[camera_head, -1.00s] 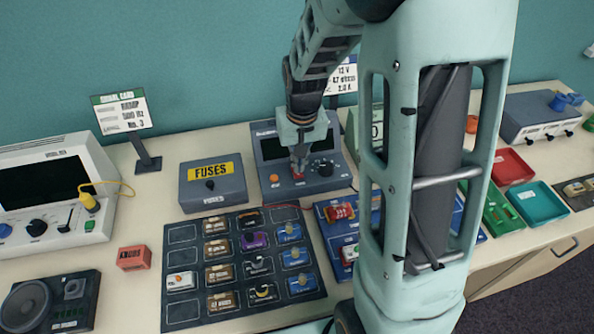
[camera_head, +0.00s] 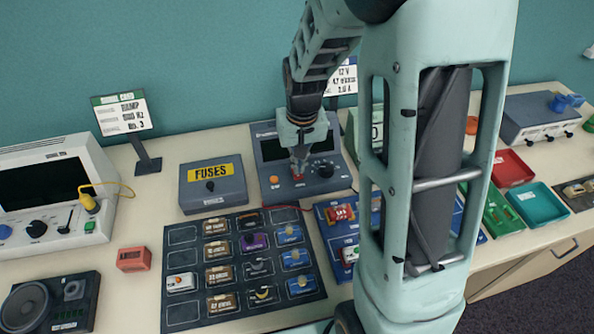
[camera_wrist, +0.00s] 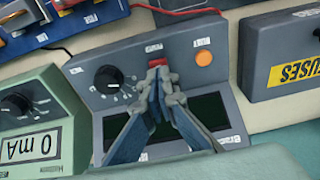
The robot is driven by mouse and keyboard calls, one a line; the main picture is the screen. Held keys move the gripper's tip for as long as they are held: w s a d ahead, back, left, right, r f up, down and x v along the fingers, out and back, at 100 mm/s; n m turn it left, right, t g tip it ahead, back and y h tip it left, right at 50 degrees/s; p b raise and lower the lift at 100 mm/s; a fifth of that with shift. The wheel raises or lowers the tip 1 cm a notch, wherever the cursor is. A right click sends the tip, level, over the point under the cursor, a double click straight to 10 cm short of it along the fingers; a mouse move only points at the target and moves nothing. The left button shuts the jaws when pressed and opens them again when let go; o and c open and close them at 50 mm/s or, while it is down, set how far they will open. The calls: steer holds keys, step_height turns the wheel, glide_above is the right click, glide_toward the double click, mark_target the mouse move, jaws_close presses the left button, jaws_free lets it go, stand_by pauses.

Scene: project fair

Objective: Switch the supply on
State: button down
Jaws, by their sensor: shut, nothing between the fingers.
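The supply (camera_head: 332,183) is a grey box with a dark screen, a black knob (camera_head: 322,168), an orange lamp or button (camera_head: 273,179) and a small red switch (camera_head: 298,178) on its sloped front. In the wrist view the supply (camera_wrist: 91,82) appears upside down, with its screen (camera_wrist: 201,104) dark and its orange round part (camera_wrist: 204,58) beside my fingers. My gripper (camera_head: 299,169) is shut and empty, pointing down at the red switch. In the wrist view its fingertips (camera_wrist: 157,68) cover most of the switch; contact and switch position cannot be told.
The fuses box (camera_head: 228,190) stands just left of the supply. A meter reading 0 mA (camera_wrist: 40,120) stands close on its other side. A board of modules (camera_head: 182,235) lies in front, and a red wire (camera_head: 283,207) runs from the supply's front.

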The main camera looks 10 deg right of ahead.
mark_target(298, 176)
steer(key=shift+f+b, duration=0.85)
steer(key=shift+f, duration=0.2)
stand_by(0.4)
steer(key=shift+r, duration=0.15)
steer(key=shift+r+p, duration=2.55)
steer(key=shift+r, duration=0.9)
